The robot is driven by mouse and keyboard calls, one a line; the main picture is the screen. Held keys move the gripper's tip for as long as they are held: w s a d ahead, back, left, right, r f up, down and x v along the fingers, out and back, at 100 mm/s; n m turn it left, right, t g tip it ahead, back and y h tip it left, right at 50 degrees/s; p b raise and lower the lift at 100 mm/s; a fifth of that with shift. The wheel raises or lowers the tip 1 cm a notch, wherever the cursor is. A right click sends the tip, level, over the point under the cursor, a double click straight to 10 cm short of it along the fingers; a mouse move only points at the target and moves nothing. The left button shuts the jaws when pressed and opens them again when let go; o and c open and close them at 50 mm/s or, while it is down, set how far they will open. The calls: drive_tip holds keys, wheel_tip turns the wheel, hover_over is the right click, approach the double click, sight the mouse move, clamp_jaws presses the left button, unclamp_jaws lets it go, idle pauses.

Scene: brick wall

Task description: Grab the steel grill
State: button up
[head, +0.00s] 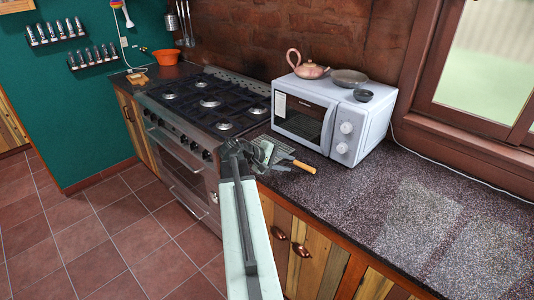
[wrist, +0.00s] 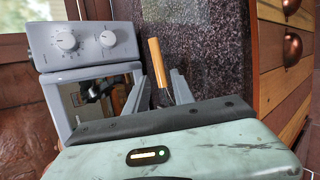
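The steel grill (head: 283,147) appears as a thin grey grid on the counter between the stove and the microwave. My gripper (head: 264,152) is in front of it and hides part of it. A tool with a wooden handle (head: 303,167) lies beside the grill. I see no contact with the handle. The grill is not clearly visible in the wrist view.
The white microwave (head: 332,118) stands close behind the gripper, with a teapot (head: 308,70) and dishes on top. The stove (head: 205,103) is to the left. The speckled counter (head: 425,215) is clear to the right. Cabinet fronts (head: 303,250) lie below.

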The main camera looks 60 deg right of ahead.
sight(300, 165)
drive_tip(key=b+x, duration=0.1)
drive_tip(key=x, duration=0.1)
drive_tip(key=shift+d+f, duration=0.15)
drive_tip(key=shift+f, duration=0.15)
drive_tip(key=b+x, duration=0.2)
drive_tip(key=x, duration=0.2)
drive_tip(key=shift+d+f+b, duration=0.1)
drive_tip(key=shift+d+b, duration=0.25)
drive_tip(key=shift+b, duration=0.05)
drive_tip(key=shift+s+d+f, duration=0.1)
drive_tip(key=shift+s+d, duration=0.15)
clamp_jaws()
idle(0.6)
